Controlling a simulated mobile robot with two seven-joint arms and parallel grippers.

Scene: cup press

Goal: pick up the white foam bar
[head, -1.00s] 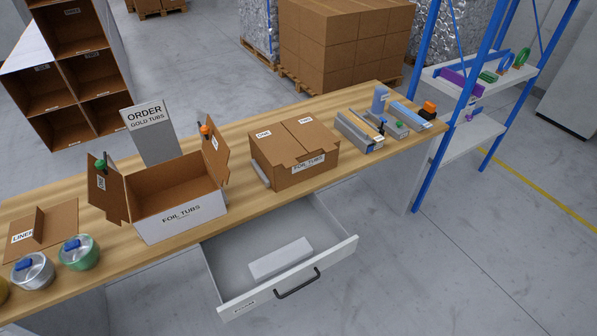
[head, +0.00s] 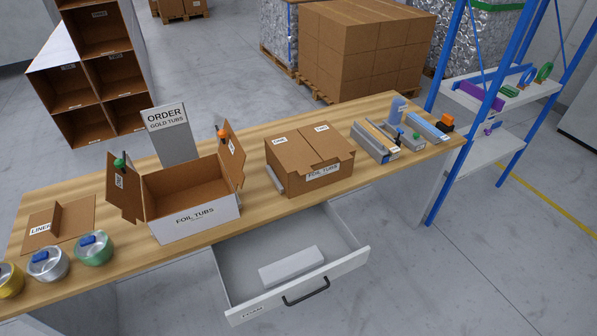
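The white foam bar (head: 291,266) lies in the open drawer (head: 240,280) below the front edge of the wooden table. It lies slightly slanted, its right end farther back, with bare drawer floor around it. The drawer is pulled out and has a dark handle (head: 306,291) on its front. Neither of my grippers shows in the head view.
On the table (head: 330,197) stand an open box labelled foil tubs (head: 195,222), a second foil tubs box (head: 310,163), an order sign (head: 172,135) and several lidded tubs (head: 94,248). Tools lie at the right end, beside a blue-framed shelf (head: 500,95). The floor right of the drawer is clear.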

